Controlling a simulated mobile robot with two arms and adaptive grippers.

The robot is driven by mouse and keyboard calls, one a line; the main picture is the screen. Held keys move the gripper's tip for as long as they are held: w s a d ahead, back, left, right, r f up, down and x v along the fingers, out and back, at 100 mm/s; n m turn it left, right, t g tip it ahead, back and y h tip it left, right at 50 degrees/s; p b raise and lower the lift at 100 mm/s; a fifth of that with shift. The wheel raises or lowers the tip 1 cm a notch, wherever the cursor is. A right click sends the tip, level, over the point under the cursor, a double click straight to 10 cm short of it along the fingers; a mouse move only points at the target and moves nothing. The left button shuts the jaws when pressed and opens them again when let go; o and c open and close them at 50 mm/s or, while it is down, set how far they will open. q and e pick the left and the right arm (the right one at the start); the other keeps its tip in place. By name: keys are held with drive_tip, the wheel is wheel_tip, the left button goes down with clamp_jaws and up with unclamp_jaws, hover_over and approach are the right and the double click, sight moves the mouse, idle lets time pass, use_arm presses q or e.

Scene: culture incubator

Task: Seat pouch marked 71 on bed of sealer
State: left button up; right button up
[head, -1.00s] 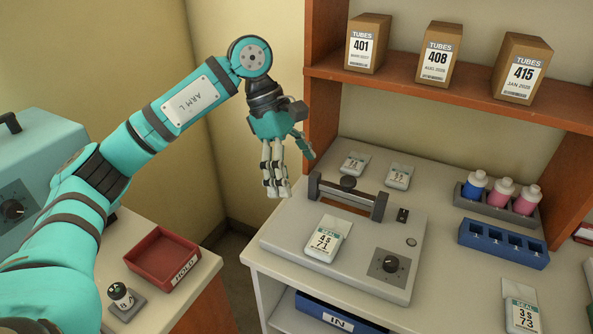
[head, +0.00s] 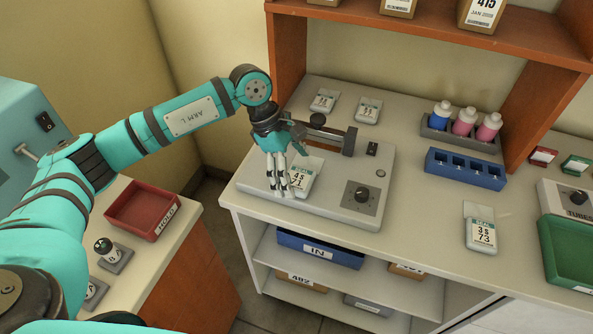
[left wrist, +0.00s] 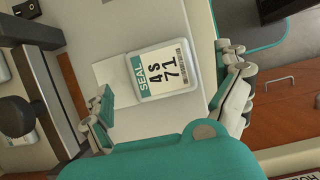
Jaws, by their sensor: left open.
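The pouch marked 71 (head: 306,176) lies flat on the sealer (head: 330,205), in front of its bar, partly hidden by my left gripper in the head view. In the left wrist view the pouch (left wrist: 163,72) shows its label "SEAL 4s 71" and lies between the two fingers, apart from both. My left gripper (head: 283,192) is open and points down over the pouch's left side. My right gripper is not in view.
The sealer's bar and posts (head: 348,142) stand just behind the pouch. Two pouches (head: 368,109) lie behind the sealer. Pouch 73 (head: 481,232) lies to the right, near a blue rack (head: 466,168). A red HOLD tray (head: 143,208) is at left.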

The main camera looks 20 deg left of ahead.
use_arm(q)
drive_tip(key=shift+x, duration=0.85)
drive_tip(key=c, duration=1.2)
drive_tip(key=shift+w, duration=0.15)
